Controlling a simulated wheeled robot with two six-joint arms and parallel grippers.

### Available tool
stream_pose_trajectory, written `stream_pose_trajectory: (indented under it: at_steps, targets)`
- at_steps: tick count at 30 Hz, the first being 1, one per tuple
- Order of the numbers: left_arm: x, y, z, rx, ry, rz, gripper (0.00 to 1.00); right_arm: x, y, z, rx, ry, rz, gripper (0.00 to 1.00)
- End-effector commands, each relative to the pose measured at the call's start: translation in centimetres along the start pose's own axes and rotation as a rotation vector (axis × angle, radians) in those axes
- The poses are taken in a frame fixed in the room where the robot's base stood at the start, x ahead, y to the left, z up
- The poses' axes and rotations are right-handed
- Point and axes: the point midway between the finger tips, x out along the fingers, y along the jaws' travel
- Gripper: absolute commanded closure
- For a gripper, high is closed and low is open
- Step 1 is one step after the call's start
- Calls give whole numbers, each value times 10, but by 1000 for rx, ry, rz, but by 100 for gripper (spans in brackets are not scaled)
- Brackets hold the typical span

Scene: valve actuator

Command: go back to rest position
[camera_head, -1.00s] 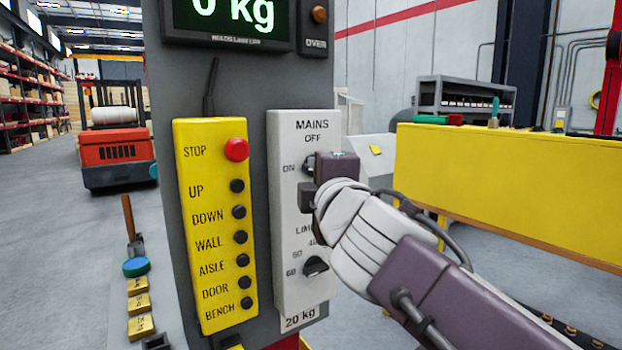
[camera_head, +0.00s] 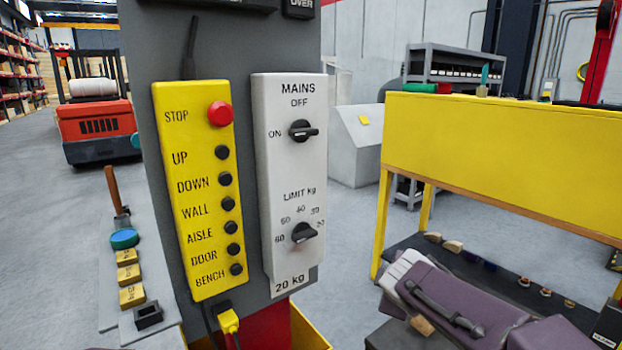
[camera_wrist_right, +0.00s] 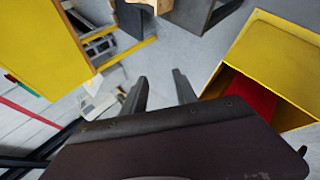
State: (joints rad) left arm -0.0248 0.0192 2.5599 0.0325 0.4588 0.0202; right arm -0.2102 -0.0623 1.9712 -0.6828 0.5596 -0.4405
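My right arm (camera_head: 450,300) is low at the bottom right in the head view, well below and right of the control panel. In the right wrist view my right gripper (camera_wrist_right: 160,90) has its two fingers apart, with nothing between them. In the head view its fingertips cannot be made out. My left gripper shows in neither view. The white MAINS box (camera_head: 285,175) has a black upper knob (camera_head: 302,131) lying about horizontal and a lower LIMIT knob (camera_head: 304,232) turned toward the right.
A yellow button box (camera_head: 200,220) with a red STOP button (camera_head: 219,113) is left of the MAINS box. A yellow bench (camera_head: 500,150) with a dark lower shelf stands right. An orange vehicle (camera_head: 95,130) is behind left. A yellow bin (camera_wrist_right: 275,60) shows in the wrist view.

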Motion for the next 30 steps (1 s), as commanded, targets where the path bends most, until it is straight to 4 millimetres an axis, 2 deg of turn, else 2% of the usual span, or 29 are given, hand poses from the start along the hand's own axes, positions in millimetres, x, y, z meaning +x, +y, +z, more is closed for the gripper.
stream_pose_trajectory:
  at_steps: [1,3,6,10,14,15,16,18,30]
  targets:
    - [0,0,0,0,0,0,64,16,-34,26,86,-56,-91,65]
    - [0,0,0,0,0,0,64,30,-82,56,225,-126,-211,65]
    - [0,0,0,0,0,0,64,34,-144,86,420,-222,-351,65]
    - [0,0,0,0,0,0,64,25,-216,110,663,-345,-494,65]
    - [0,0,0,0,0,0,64,3,-279,118,928,-477,-602,65]
    - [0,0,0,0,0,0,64,-1,-290,114,1080,-519,-609,65]
    - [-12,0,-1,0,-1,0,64,-7,-277,110,1125,-523,-591,65]
    - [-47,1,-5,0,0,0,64,-30,-250,105,1107,-517,-592,65]
    - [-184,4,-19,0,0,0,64,-122,-149,84,1100,-514,-592,65]
